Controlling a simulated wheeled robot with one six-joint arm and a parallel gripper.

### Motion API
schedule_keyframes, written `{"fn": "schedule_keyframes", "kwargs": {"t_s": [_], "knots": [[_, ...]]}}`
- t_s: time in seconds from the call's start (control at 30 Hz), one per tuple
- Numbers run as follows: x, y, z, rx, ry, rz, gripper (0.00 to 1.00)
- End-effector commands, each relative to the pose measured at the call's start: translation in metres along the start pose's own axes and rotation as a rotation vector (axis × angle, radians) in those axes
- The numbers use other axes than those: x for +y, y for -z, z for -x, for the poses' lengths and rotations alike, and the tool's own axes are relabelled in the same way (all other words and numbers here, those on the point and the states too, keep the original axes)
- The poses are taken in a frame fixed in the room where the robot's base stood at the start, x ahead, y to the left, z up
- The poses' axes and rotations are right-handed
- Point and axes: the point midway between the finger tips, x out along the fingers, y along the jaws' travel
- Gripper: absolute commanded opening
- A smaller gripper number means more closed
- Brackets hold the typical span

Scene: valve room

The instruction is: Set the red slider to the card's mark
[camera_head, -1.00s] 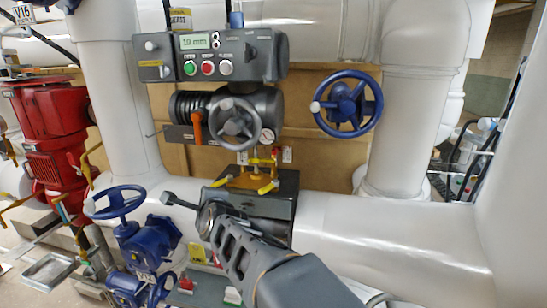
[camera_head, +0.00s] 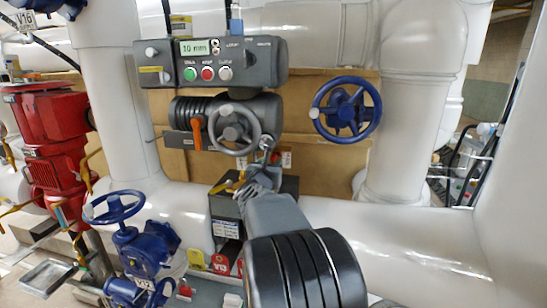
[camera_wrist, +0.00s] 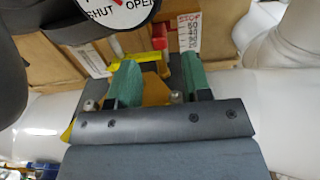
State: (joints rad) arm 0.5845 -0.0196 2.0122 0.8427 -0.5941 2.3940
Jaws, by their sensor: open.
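The red slider (camera_wrist: 159,37) shows in the wrist view, just left of a white card with a printed scale (camera_wrist: 188,34). The card also shows small in the head view (camera_head: 287,160), below the grey handwheel. The exact mark and the slider's setting are too small to read. My gripper (camera_wrist: 160,72) is open, with its two green-padded fingers apart and pointing toward the slider. The slider lies beyond the fingertips, between their lines, and nothing is visibly held. In the head view my gripper (camera_head: 258,178) reaches over the dark box under the actuator and partly hides it.
Above is a grey control box (camera_head: 208,60) with a display reading 10 mm. A grey handwheel (camera_head: 234,126) and a SHUT/OPEN dial (camera_wrist: 118,10) are close above my gripper. Yellow handles (camera_wrist: 130,58) are near the fingers. A blue handwheel (camera_head: 346,107) is at right.

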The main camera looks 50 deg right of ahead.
Motion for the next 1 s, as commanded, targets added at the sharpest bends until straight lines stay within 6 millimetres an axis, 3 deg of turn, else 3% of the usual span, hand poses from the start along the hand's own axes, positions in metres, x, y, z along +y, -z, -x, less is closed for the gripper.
{"fn": "schedule_keyframes", "kwargs": {"t_s": [0.2,0.4,0.8,1.0], "knots": [[0.000,-0.001,-0.034,0.002,0.000,0.002,0.45],[0.000,-0.001,-0.051,0.001,0.000,0.002,0.45],[0.000,0.000,-0.056,0.001,-0.001,0.001,0.45],[0.000,0.000,-0.056,0.001,-0.001,0.001,0.27]]}}
